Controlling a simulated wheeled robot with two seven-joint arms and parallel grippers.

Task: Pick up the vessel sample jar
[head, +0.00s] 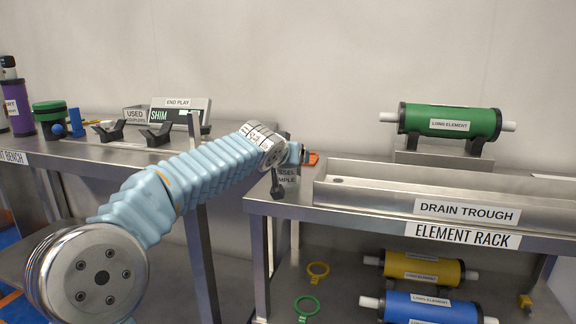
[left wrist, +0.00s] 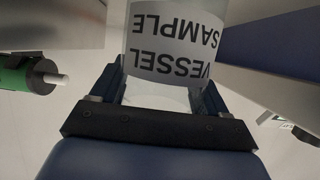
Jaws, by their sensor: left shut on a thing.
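The vessel sample jar (left wrist: 176,40) fills the top middle of the left wrist view, its white label reading VESSEL SAMPLE upside down. My left gripper (left wrist: 161,92) is shut on it, with a dark finger on each side of the jar. I cannot tell whether the jar touches a surface. My right gripper is not in view.
The element rack (head: 463,235) holds the drain trough (head: 466,211) and a green long element (head: 451,121). Yellow (head: 425,267) and blue (head: 428,308) long elements lie below. The bench at left carries a SHIM display (head: 180,112) and dark cradles (head: 157,134).

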